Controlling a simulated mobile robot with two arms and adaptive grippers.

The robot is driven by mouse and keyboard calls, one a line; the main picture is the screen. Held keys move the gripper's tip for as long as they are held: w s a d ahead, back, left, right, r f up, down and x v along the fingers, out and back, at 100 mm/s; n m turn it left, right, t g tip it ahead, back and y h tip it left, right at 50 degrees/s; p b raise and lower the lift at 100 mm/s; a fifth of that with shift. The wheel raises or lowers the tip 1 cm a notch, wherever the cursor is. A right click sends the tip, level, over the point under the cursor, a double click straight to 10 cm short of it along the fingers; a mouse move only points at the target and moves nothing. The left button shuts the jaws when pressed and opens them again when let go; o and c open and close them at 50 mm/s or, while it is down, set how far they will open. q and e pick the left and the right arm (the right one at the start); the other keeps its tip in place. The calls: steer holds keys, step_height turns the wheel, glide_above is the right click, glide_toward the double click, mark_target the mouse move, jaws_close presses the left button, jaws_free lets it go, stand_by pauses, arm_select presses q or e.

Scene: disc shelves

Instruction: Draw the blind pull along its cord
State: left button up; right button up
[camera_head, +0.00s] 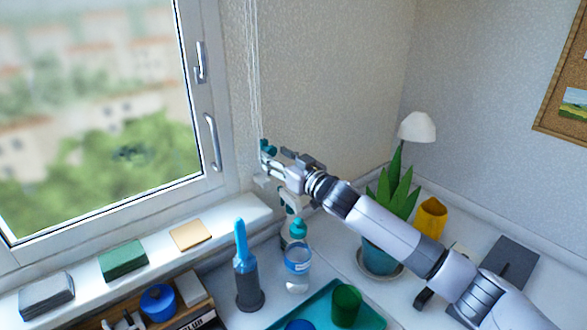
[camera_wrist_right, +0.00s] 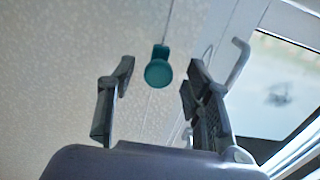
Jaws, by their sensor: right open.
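The blind pull (camera_wrist_right: 158,72) is a small teal knob on a thin cord (camera_wrist_right: 168,22), in the right wrist view. It sits between the two finger lines of my right gripper and touches neither finger there. How deep it lies between them is unclear. In the head view, pale cords (camera_head: 252,75) hang beside the window, and teal shows at the blind pull (camera_head: 268,147) next to the fingertips of my right gripper (camera_head: 264,168). That gripper is open and empty. My left gripper is not in view.
The window frame (camera_head: 205,110) with handles stands left of the cords. Below my right gripper are a spray bottle (camera_head: 293,232), a clear bottle (camera_head: 297,268) and a blue-topped brush (camera_head: 243,270). A potted plant (camera_head: 380,255) stands close to my right arm.

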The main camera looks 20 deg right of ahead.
steer(key=v, duration=0.9)
steer(key=shift+s, duration=0.2)
steer(key=shift+d+f, duration=0.1)
